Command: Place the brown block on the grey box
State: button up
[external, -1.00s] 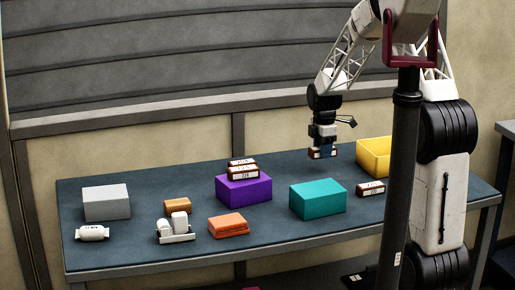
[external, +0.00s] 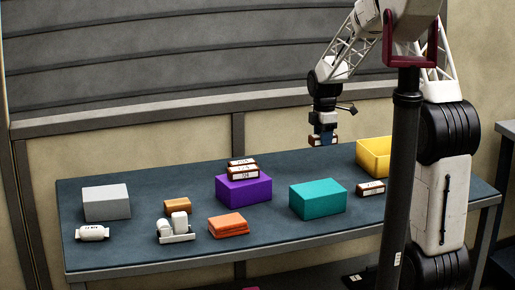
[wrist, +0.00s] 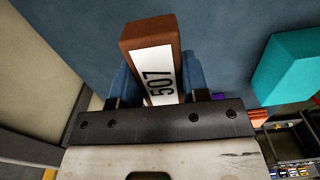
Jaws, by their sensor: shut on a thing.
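My gripper (external: 322,135) is shut on a brown block with a white label reading 507 (wrist: 135,36), held between its blue fingers. In the external view this held block (external: 322,142) hangs in the air above the back of the table, behind the teal box. The grey box (external: 106,203) stands at the left end of the table, far to the left of my gripper, with a bare top. A small plain orange-brown block (external: 177,206) lies on the table to the right of the grey box.
A purple box (external: 244,193) bears stacked labelled brown blocks (external: 243,170). A teal box (external: 318,199), yellow bin (external: 374,157), another labelled block (external: 370,188), orange stack (external: 228,226), white items in a tray (external: 176,230) and a white bottle-like item (external: 92,233) stand around.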

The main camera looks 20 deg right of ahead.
jog(key=shift+a, duration=0.1)
dwell(0.3)
jog(key=s+a+r+n, duration=0.1)
jog(key=s+a+n, duration=0.1)
jog(key=a, duration=1.4)
jog(key=s+a+n, duration=0.1)
jog(key=a+n, duration=0.2)
jog(key=a, duration=1.4)
jog(key=s+a+n, duration=0.1)
jog(key=s+a, duration=0.4)
jog(key=a, duration=0.4)
jog(key=s+a+r+n, duration=0.1)
jog(key=s+a, duration=0.5)
jog(key=a, duration=0.3)
jog(key=s+a+n, duration=0.2)
jog(key=s+a, duration=0.3)
jog(key=a, duration=0.4)
jog(key=shift+s+a+r, duration=0.15)
jog(key=shift+a+r, duration=0.05)
jog(key=shift+a, duration=0.05)
send_over(104, 192)
jog(key=shift+s+f, duration=0.1)
jog(key=shift+f, duration=0.65)
jog(key=shift+f, duration=0.1)
jog(key=shift+f, duration=1.65)
